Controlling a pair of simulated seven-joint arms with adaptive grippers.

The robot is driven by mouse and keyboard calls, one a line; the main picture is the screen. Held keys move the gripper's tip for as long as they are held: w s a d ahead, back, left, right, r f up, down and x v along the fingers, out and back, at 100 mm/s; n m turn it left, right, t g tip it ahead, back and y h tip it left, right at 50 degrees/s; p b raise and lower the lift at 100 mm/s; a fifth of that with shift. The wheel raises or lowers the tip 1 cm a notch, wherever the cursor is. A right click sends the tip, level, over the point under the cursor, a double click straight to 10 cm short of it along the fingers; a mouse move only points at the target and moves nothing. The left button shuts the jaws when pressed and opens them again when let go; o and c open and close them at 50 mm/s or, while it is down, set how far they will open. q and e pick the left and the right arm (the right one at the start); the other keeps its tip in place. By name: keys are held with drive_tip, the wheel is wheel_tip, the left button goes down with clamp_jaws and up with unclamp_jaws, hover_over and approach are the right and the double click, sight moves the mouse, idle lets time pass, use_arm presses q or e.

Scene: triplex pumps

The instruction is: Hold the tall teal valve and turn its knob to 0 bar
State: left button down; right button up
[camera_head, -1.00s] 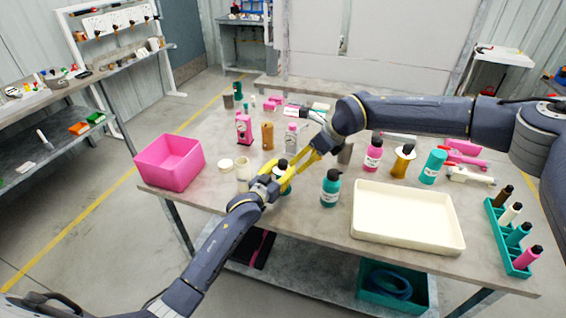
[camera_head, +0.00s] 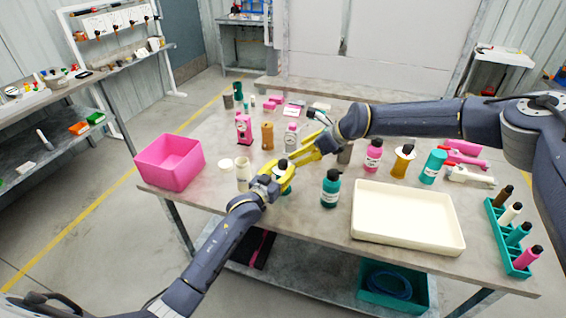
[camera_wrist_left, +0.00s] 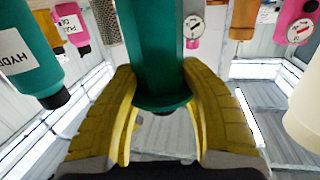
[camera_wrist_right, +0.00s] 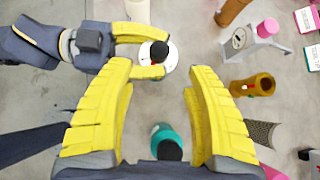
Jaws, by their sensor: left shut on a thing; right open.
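The teal valve (camera_head: 287,188) stands near the middle of the table, partly hidden by my grippers. Its teal body (camera_wrist_left: 157,45) fills the space between my left fingers in the left wrist view. My left gripper (camera_head: 275,181) is shut on it. In the right wrist view, the valve's black knob (camera_wrist_right: 159,50) and white dial (camera_wrist_right: 151,79) show from above; the reading is too small to tell. My right gripper (camera_wrist_right: 157,70) is open. Its fingertips point at the knob from either side, apart from it.
A teal bottle (camera_head: 330,190) stands right of the valve, and a cream tray (camera_head: 405,240) lies beyond it. A cream jar (camera_head: 243,174) and pink bin (camera_head: 168,165) are left. A pink gauge (camera_head: 243,130) and brown cylinder (camera_head: 267,137) stand behind.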

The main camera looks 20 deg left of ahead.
sight(284, 162)
drive_tip(key=x, duration=1)
clamp_jaws()
idle(0.4)
